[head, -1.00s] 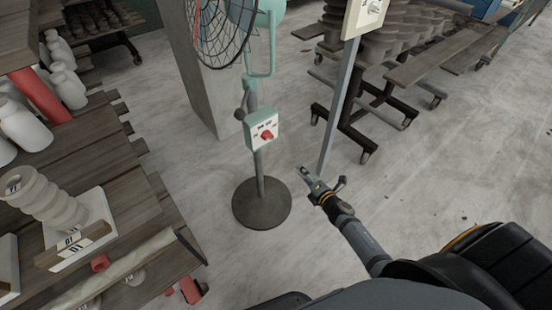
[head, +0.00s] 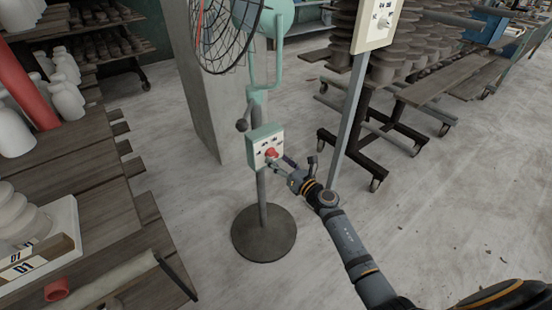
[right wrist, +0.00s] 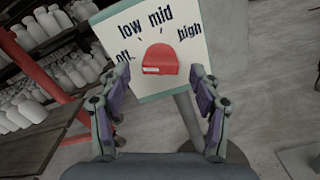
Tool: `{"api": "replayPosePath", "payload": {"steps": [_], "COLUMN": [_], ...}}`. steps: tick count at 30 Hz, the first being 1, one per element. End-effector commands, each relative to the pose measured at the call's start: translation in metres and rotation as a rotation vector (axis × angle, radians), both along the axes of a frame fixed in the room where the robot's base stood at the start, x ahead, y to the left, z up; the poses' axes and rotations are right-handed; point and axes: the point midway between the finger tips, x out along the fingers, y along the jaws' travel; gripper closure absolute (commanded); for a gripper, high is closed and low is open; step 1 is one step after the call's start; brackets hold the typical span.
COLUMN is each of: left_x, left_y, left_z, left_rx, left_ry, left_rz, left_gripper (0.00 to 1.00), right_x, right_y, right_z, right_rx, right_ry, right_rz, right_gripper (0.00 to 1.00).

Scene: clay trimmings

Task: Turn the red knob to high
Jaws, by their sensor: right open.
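The red knob (head: 271,153) sits on the front of a pale control box (head: 257,147) with a green edge, on the stand of a green fan. In the right wrist view the knob (right wrist: 160,60) lies under the printed words off, low, mid and high. A white mark on the knob lies at its lower left, on the side of the "off" label. My right gripper (head: 284,166) is open just in front of the box. In the right wrist view its fingers (right wrist: 154,88) stand apart to either side of the knob, with no clear contact. My left gripper is not in view.
The fan's round base (head: 264,233) stands on the floor. A grey post (head: 347,125) carrying another control box (head: 377,22) rises right of my right gripper. A wooden table (head: 75,190) with pottery stands at left, and wheeled racks at right.

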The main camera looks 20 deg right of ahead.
Motion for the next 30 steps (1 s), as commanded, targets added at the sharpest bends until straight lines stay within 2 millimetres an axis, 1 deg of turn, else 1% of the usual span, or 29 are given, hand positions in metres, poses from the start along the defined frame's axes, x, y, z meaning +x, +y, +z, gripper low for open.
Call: {"api": "replayPosePath", "payload": {"steps": [1, 3, 6, 14, 26, 30], "left_x": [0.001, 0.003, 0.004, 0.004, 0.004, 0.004], "left_y": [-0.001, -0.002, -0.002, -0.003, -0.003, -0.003], "left_z": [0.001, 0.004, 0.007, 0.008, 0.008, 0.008], "left_rx": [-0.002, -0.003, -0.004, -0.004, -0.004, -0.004], "left_ry": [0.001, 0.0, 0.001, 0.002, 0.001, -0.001], "left_rz": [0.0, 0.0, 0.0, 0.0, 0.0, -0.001], "left_gripper": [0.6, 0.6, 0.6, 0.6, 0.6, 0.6], "right_x": [0.008, 0.014, 0.02, 0.021, 0.02, 0.02], "right_y": [0.002, 0.005, 0.007, 0.007, 0.007, 0.007], "right_z": [-0.001, -0.001, -0.001, -0.001, -0.001, -0.001], "right_rx": [0.001, 0.002, 0.001, 0.0, 0.001, 0.006], "right_ry": [0.0, 0.0, 0.001, 0.002, 0.001, 0.002], "right_rz": [-0.001, -0.001, -0.001, -0.001, -0.001, -0.001], "right_gripper": [0.36, 0.36, 0.36, 0.36, 0.9, 0.9]}}
